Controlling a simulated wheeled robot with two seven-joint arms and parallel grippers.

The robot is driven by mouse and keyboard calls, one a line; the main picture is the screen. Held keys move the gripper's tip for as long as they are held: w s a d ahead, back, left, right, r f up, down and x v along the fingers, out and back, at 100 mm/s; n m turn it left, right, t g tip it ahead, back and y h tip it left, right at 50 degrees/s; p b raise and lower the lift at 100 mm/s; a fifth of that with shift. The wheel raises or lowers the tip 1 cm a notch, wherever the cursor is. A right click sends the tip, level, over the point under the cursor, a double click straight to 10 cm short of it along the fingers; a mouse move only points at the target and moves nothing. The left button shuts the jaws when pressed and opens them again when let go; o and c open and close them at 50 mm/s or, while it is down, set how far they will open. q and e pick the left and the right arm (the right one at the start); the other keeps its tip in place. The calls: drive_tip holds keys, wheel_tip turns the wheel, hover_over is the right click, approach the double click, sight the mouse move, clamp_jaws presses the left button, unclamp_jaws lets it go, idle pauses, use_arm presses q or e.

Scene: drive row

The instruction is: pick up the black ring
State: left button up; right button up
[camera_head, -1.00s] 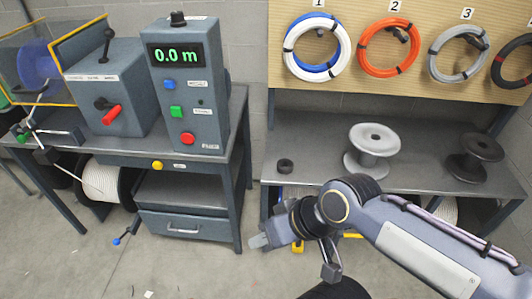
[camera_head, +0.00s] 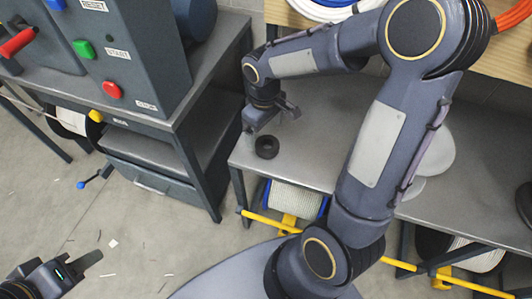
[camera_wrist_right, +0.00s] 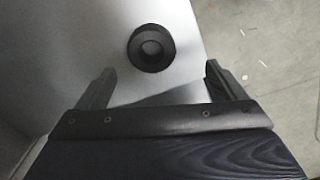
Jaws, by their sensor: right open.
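The black ring (camera_head: 267,147) lies flat on the left end of the grey workbench (camera_head: 310,150), near its front edge. In the right wrist view the ring (camera_wrist_right: 151,48) shows ahead of the fingertips, between their lines, with its centre hole visible. My right gripper (camera_head: 272,122) is open and empty, just above and behind the ring in the head view; in the wrist view its two fingers (camera_wrist_right: 160,80) stand wide apart. They do not touch the ring. My left gripper (camera_head: 95,266) is at the lower left over the floor; I cannot clearly make out its finger gap.
A grey control cabinet (camera_head: 130,45) with buttons stands on the left table. A pale spool (camera_head: 437,150) on the workbench is partly hidden by my right arm. Yellow bars (camera_head: 400,264) and cable reels (camera_head: 293,199) are below the bench. Coloured cable coils hang behind.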

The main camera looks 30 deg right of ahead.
sight(267, 142)
drive_tip(key=f, duration=0.2)
drive_tip(key=d+f+b, duration=0.1)
drive_tip(key=f, duration=0.3)
drive_tip(key=shift+w+d+f, duration=0.15)
drive_tip(key=shift+w+f, duration=0.15)
drive_tip(key=shift+f, duration=0.45)
drive_tip(key=c, duration=1.1)
drive_tip(key=shift+r, duration=0.1)
